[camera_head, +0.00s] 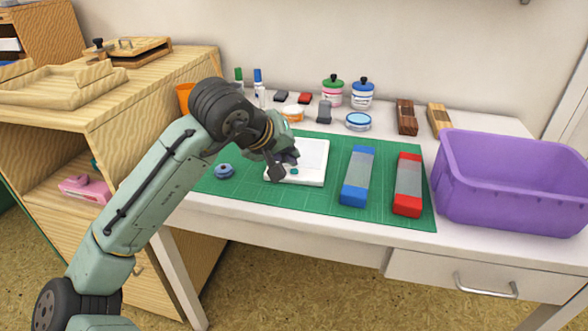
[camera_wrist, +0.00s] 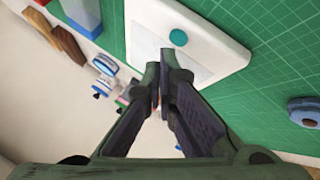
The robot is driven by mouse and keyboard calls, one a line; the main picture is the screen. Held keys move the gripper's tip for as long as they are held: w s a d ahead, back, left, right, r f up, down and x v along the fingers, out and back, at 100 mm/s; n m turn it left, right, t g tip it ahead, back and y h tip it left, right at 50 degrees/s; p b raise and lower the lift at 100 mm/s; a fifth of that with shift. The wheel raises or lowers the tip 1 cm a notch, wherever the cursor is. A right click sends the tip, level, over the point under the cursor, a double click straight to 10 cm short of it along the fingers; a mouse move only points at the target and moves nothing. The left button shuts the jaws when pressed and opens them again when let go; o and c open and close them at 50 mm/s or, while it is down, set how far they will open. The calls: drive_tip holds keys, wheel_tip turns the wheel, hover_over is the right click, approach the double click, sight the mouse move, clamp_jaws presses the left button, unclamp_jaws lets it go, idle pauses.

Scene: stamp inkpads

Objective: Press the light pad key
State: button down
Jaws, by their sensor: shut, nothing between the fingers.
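The light pad (camera_head: 313,160) is a flat white board with rounded corners, lying on the green cutting mat (camera_head: 330,212). Its key is a small round teal button (camera_head: 294,171) near the pad's front edge. In the wrist view the key (camera_wrist: 178,37) shows clear on the white border of the pad (camera_wrist: 222,42), beyond my fingertips. My gripper (camera_head: 283,165) is shut and empty, over the left part of the pad. In the wrist view my gripper (camera_wrist: 164,72) points at the pad's pale panel, a little off the key. Whether the fingertips touch the pad cannot be told.
A blue-grey round knob (camera_head: 224,170) lies on the mat left of the pad. A blue-ended case (camera_head: 357,177) and a red-ended case (camera_head: 408,185) lie right of it. A purple bin (camera_head: 512,200) stands at the right. Jars, markers and stamps line the back.

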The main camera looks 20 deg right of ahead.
sight(291, 169)
drive_tip(key=shift+f, duration=0.15)
idle(0.4)
drive_tip(key=shift+f, duration=0.3)
drive_tip(key=shift+f, duration=0.2)
idle(0.4)
drive_tip(key=shift+r, duration=0.1)
drive_tip(key=shift+r+p, duration=0.6)
wheel_tip(291, 169, up, 6)
drive_tip(key=p, duration=0.6)
